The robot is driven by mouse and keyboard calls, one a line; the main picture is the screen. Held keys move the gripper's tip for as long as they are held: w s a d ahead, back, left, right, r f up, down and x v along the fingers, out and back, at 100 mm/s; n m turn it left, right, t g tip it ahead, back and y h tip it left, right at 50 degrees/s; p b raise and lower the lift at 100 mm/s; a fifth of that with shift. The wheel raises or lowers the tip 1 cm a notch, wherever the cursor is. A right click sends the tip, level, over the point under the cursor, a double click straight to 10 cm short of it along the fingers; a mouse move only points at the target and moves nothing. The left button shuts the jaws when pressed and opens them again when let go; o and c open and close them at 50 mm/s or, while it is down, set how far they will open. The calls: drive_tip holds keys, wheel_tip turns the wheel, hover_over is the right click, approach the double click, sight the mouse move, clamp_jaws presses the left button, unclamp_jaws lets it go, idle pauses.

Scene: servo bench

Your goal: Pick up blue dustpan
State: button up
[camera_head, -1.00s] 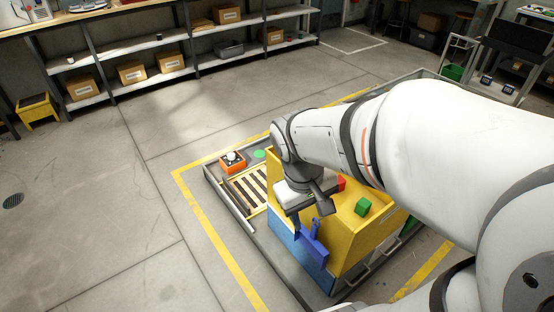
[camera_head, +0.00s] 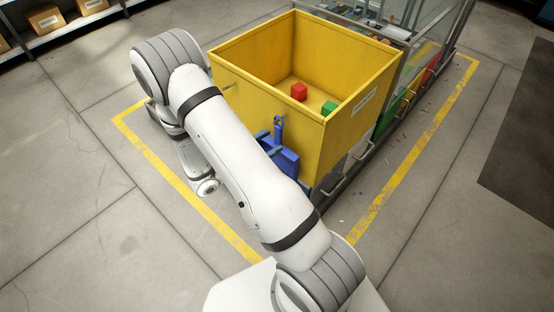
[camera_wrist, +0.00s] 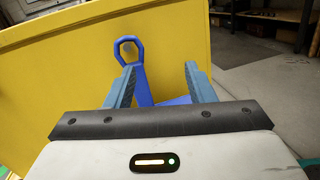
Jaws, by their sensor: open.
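The blue dustpan (camera_head: 284,156) hangs upright against the front face of the yellow bin (camera_head: 250,112), with its looped handle at the top. My arm hides part of its pan in the head view. In the wrist view the dustpan's handle (camera_wrist: 130,50) stands between and beyond the fingers, nearer the left one. The lower part of the dustpan is mostly hidden behind my gripper. My gripper (camera_wrist: 160,80) is open, with its two blue-grey fingers apart and pointing toward the bin face.
A red block (camera_head: 299,91) and a green block (camera_head: 329,108) lie inside the bin. Yellow floor lines (camera_head: 160,165) run around the bin area. Glass-sided bays with handles stand behind it to the right. The floor at left is clear.

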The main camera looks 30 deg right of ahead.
sight(277, 142)
wheel_tip(277, 142, down, 8)
drive_tip(key=w+a+r+n+t+b, duration=0.1)
drive_tip(key=w+a+n+t+b, duration=0.1)
drive_tip(key=n+t, duration=0.25)
drive_tip(key=shift+m, duration=0.25)
drive_tip(key=x, duration=0.2)
drive_tip(key=b+x, duration=0.1)
drive_tip(key=x, duration=0.1)
drive_tip(key=f+b+x, duration=0.1)
drive_tip(key=x, duration=0.2)
drive_tip(key=shift+s+d+f, duration=0.1)
drive_tip(key=shift+d, duration=0.45)
clamp_jaws()
drive_tip(key=shift+r, duration=0.25)
